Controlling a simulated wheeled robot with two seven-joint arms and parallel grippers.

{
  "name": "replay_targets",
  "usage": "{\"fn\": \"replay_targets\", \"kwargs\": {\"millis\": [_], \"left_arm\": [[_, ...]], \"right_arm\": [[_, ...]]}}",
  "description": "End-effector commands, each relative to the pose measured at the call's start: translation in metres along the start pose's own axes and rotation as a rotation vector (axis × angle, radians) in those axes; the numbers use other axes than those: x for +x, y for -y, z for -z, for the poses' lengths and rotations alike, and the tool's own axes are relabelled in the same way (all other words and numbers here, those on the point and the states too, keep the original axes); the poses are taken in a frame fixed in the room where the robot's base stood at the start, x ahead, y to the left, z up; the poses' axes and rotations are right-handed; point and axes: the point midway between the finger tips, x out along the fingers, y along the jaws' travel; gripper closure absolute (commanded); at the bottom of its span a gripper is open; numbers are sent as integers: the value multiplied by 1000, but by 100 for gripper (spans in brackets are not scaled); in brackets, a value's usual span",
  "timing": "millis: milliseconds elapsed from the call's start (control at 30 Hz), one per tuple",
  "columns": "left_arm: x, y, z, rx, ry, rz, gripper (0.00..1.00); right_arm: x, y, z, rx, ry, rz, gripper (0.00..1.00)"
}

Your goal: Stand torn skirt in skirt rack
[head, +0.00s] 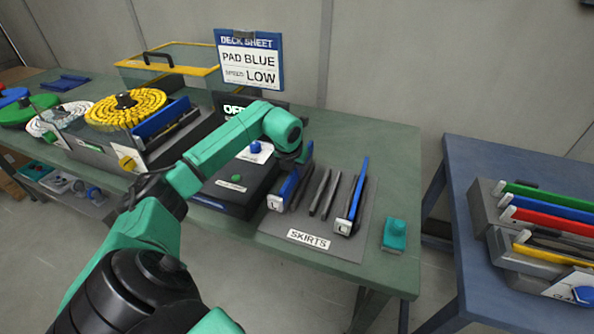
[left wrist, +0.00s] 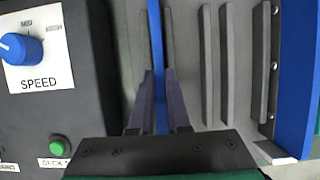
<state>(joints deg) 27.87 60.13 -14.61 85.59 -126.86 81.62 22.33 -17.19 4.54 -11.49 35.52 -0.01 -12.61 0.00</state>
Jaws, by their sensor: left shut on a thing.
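The skirt rack (head: 350,246) is a grey plate labelled SKIRTS with dark upright rails, on the green table. My left gripper (left wrist: 158,100) is shut on a blue skirt (left wrist: 156,35), a thin strip seen edge-on, at the rack's left pair of rails. In the head view this skirt (head: 289,187) stands on edge with its white end toward me; my wrist partly covers it. I cannot tell whether it rests fully on the plate. A second blue skirt (head: 357,190) stands at the rack's right rails. No tear shows on either. My right gripper is not in view.
A black control box (head: 235,192) with a blue speed knob and green button stands close left of the rack. A teal block (head: 395,232) is to its right. A pad machine (head: 160,145) is further left. A blue table (head: 458,190) at right holds coloured skirts.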

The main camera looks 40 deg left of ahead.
Motion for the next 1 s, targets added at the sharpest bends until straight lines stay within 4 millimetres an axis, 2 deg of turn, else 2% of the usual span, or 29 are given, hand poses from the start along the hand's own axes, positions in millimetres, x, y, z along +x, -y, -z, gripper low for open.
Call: {"fn": "replay_targets", "kwargs": {"millis": [467, 733, 767, 833, 1000], "left_arm": [[13, 0, 5, 0, 2, 0, 100], [14, 0, 6, 0, 1, 0, 100], [14, 0, 6, 0, 0, 0, 78], [14, 0, 6, 0, 0, 0, 51], [14, 0, 6, 0, 0, 0, 50]], "right_arm": [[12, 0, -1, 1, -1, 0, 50], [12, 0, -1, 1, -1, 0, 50], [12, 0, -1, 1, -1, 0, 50], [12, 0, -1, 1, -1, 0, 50], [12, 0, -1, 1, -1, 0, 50]]}}
